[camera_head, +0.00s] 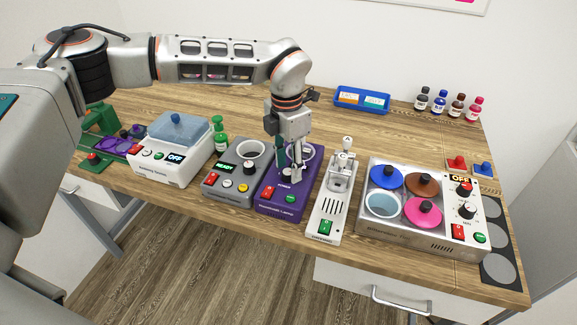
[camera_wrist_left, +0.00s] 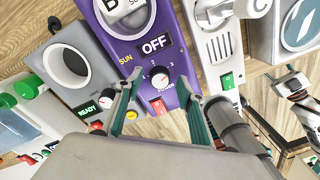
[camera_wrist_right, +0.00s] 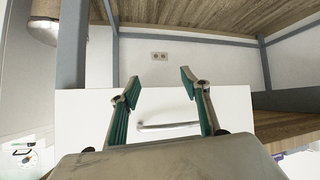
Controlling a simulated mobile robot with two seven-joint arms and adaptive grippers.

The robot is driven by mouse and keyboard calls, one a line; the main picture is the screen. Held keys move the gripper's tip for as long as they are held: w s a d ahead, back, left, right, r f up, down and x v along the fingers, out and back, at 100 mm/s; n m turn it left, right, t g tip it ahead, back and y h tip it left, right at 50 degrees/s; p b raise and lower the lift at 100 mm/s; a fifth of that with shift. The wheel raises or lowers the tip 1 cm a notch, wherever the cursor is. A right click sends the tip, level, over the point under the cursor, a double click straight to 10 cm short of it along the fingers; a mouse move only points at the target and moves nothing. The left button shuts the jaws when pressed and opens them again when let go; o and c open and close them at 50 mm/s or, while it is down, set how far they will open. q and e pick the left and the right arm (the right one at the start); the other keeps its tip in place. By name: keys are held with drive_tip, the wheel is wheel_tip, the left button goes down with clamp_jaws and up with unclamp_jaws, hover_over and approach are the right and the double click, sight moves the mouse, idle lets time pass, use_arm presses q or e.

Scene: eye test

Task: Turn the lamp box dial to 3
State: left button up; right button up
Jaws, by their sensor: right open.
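The purple lamp box (camera_head: 276,205) stands on the bench near its front edge. In the left wrist view the lamp box (camera_wrist_left: 115,28) has a display (camera_wrist_left: 156,44) reading OFF and a black dial (camera_wrist_left: 160,80) with small numbers around it. The dial's exact setting is too small to tell. My left gripper (camera_head: 291,178) is over the lamp box, pointing down, and hides the dial in the head view. In its wrist view the left gripper (camera_wrist_left: 163,84) is open, fingers either side of the dial, with no clear contact. My right gripper (camera_wrist_right: 158,78) is open and empty.
A grey box (camera_head: 228,188) reading READY stands close left of the lamp box, and a white switch unit (camera_head: 325,212) close right. A box with several coloured lids (camera_head: 415,238) is farther right. My right gripper faces a white drawer (camera_wrist_right: 225,103).

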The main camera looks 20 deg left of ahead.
sight(287, 170)
use_arm(q)
wheel_tip(287, 170, up, 11)
drive_tip(key=shift+w+a+r, duration=0.15)
idle(0.5)
